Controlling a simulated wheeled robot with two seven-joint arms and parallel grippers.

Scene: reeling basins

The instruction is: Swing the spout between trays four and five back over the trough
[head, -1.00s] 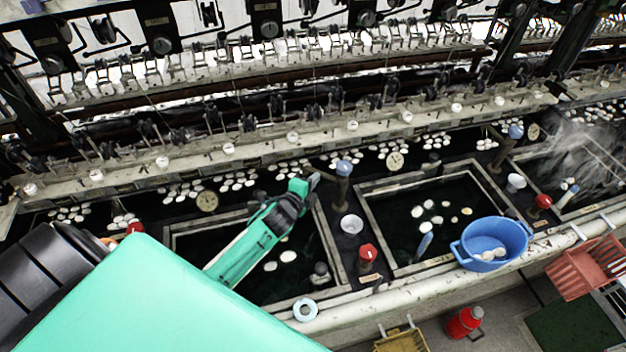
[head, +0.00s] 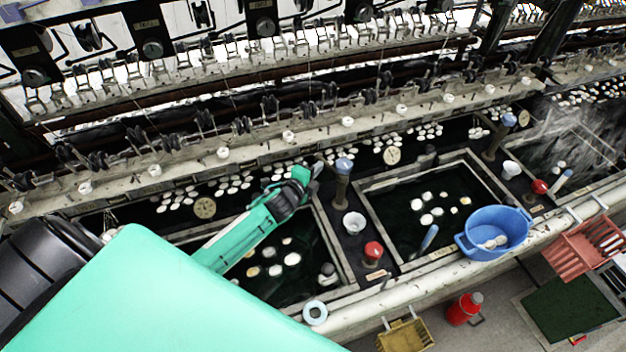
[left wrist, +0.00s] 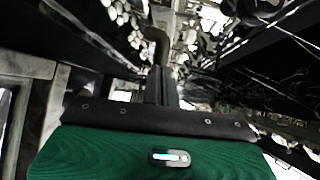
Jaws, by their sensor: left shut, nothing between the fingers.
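A brown upright spout pipe with a blue top (head: 342,185) stands on the dark divider between two framed trays, the left tray (head: 330,245) and the middle tray (head: 380,225). I cannot read the tray numbers. My left gripper (head: 317,169) is shut and empty, just left of the spout's top; whether they touch is unclear. In the left wrist view the bent spout pipe (left wrist: 157,42) shows just beyond the dark fingers (left wrist: 160,84). The trough (head: 290,168) with white cocoons runs behind the trays. My right gripper is not in view.
A similar blue-topped pipe (head: 498,140) stands farther right. A white cup (head: 354,223) and red knob (head: 373,252) sit on the near divider. A blue basin (head: 494,232) rests by the front rail. Reeling machinery (head: 290,137) spans the back.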

